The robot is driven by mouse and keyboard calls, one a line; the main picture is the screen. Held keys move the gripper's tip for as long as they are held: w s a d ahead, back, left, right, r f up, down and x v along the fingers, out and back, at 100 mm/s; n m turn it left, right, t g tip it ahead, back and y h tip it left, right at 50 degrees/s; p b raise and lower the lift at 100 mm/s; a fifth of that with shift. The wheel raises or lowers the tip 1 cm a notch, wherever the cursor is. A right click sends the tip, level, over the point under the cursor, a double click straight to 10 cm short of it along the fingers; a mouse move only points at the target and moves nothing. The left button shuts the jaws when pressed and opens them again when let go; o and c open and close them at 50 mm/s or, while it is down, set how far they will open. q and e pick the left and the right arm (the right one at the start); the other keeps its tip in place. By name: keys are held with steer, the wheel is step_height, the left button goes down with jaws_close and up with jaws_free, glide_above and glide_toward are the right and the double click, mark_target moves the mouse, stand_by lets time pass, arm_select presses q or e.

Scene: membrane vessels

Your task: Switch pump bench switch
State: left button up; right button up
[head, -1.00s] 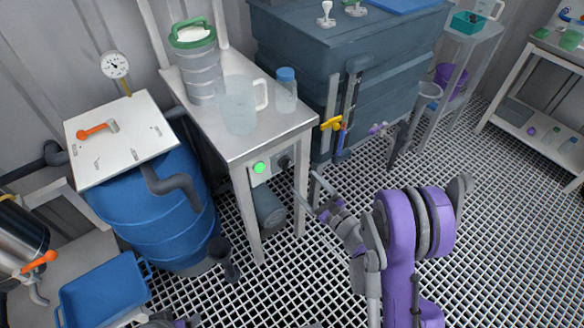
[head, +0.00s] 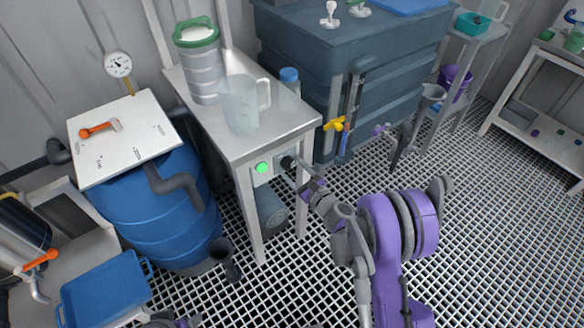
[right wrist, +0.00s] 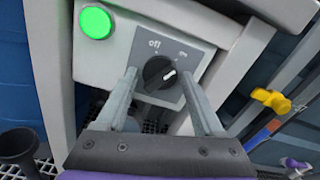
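The pump bench switch is a black rotary knob (right wrist: 160,75) on a grey plate marked "off" at upper left and "on" at upper right. Its white mark points up and right, towards "on". A round green light (right wrist: 96,23) glows to its left; it also shows in the head view (head: 262,168) on the bench front. My right gripper (right wrist: 157,74) is open, with one finger on each side of the knob. The right finger looks very close to the knob; I cannot tell if it touches. In the head view the right gripper (head: 292,166) is at the switch.
The bench (head: 243,150) bears a jug (head: 241,108), a blue-capped bottle (head: 288,92) and a green-handled canister (head: 199,65). A blue barrel (head: 155,225) stands left. The tank (head: 290,55) with a yellow valve (head: 334,124) is close on the right. Grating floor is free at right.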

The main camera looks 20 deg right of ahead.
jaws_close()
steer(key=n, duration=1.1)
steer(key=shift+n, duration=0.4)
stand_by(0.7)
steer(key=shift+o, duration=1.8)
jaws_free()
steer(key=v, duration=1)
steer(key=shift+s, duration=0.4)
